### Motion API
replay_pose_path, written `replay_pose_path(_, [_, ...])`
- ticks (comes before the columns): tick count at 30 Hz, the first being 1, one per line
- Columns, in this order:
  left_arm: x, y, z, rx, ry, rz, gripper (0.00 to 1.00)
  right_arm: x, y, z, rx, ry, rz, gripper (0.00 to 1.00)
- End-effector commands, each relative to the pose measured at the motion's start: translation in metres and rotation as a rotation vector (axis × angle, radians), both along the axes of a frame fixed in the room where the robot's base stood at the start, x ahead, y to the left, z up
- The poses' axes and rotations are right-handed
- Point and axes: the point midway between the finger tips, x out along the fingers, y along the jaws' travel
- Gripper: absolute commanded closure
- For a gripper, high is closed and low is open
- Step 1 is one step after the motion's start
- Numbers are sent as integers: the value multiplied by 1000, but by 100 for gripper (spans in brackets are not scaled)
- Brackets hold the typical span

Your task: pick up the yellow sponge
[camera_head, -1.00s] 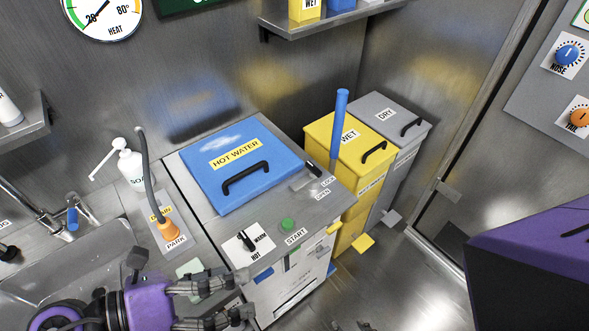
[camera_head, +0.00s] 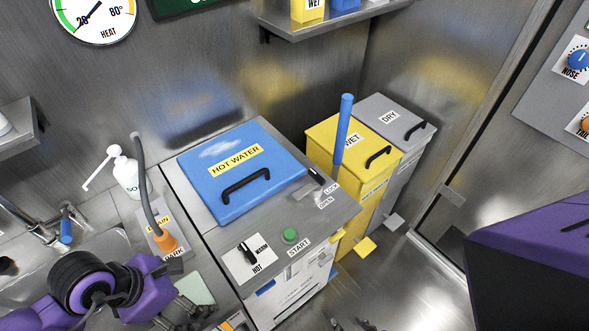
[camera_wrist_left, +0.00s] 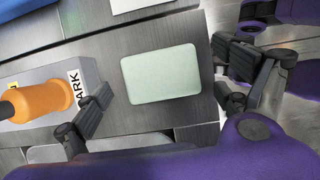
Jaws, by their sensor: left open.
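I see no clearly yellow sponge. A pale green, rounded rectangular pad (camera_wrist_left: 160,73) lies flat on the grey metal counter in the left wrist view. In the head view this pad (camera_head: 196,287) shows beside the hot water unit, partly behind my left arm. My left gripper (camera_wrist_left: 162,82) is open and empty, with one finger on each side of the pad in the picture; I cannot tell its height above it. In the head view my left gripper (camera_head: 184,312) is at the bottom, partly hidden. Small dark tips at the bottom edge may be my right gripper (camera_head: 350,325).
An orange drain plug (camera_head: 166,243) with a grey hose stands on its park holder left of the pad. The hot water unit with a blue lid (camera_head: 210,185) is to the right. A soap bottle (camera_head: 127,178) and tap (camera_head: 64,225) are behind.

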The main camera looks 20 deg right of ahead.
Motion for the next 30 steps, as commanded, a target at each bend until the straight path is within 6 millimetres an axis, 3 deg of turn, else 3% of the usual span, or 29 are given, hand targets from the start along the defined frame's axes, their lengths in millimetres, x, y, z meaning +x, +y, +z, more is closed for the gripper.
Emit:
replay_pose_path(8, [0, -1, -4, 0, 1, 1, 8, 1, 0, -1, 0, 0, 5, 60])
replay_pose_path(17, [0, -1, -4, 0, 1, 1, 47, 2, 1, -1, 1, -2, 3, 60])
replay_pose_path(30, [0, -2, 3, -1, -1, -2, 48, 1, 4, -2, 7, -2, -6, 60])
